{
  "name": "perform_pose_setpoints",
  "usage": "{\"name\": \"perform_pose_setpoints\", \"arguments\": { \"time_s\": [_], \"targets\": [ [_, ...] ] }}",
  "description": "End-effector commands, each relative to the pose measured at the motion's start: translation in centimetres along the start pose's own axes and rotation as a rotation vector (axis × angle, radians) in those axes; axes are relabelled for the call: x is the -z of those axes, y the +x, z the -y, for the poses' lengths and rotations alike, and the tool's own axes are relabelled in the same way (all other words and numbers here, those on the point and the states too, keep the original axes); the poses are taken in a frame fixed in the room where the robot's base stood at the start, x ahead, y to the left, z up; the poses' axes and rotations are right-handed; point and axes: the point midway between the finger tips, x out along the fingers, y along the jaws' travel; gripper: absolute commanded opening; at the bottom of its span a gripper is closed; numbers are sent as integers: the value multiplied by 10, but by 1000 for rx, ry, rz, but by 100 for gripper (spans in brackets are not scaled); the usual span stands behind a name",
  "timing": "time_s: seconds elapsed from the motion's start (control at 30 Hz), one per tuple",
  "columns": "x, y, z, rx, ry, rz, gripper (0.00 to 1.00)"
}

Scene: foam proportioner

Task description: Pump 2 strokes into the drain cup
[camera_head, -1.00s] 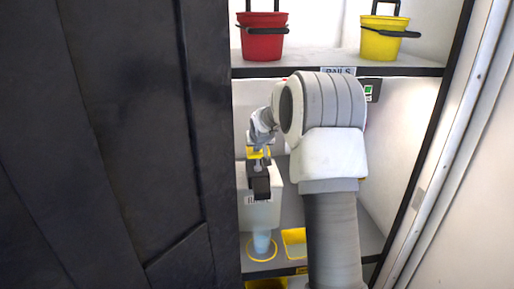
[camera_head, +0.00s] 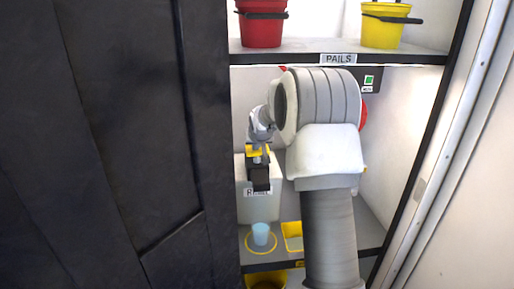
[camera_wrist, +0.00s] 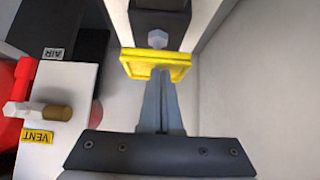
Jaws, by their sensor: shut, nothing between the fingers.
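My gripper (camera_head: 260,143) is shut and empty, pointing down in front of the white tank (camera_head: 246,212). In the wrist view its narrow grey fingers (camera_wrist: 160,78) reach to a yellow plate (camera_wrist: 155,64) on a black block with a bolt. I take this as the pump head, its black part (camera_head: 260,178) showing in the head view. The fingertips are at the plate's near edge; I cannot tell whether they touch. The pale blue drain cup (camera_head: 261,234) stands upright in a yellow ring on the shelf, below the black part.
A yellow-rimmed tray (camera_head: 293,237) is right of the cup. A shelf with a red pail (camera_head: 261,27) and yellow pail (camera_head: 384,27) is above. A dark panel (camera_head: 120,150) stands at left. The wrist view shows AIR (camera_wrist: 54,53) and VENT (camera_wrist: 37,137) labels beside red parts.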

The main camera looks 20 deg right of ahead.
Motion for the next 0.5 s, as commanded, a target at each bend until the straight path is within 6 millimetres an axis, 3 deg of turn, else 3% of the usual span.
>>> {"name": "perform_pose_setpoints", "arguments": {
  "time_s": [0.07,0.5],
  "targets": [
    [19,-19,3,1,-1,-7,0],
    [16,-95,2,0,0,-10,0]
  ]
}}
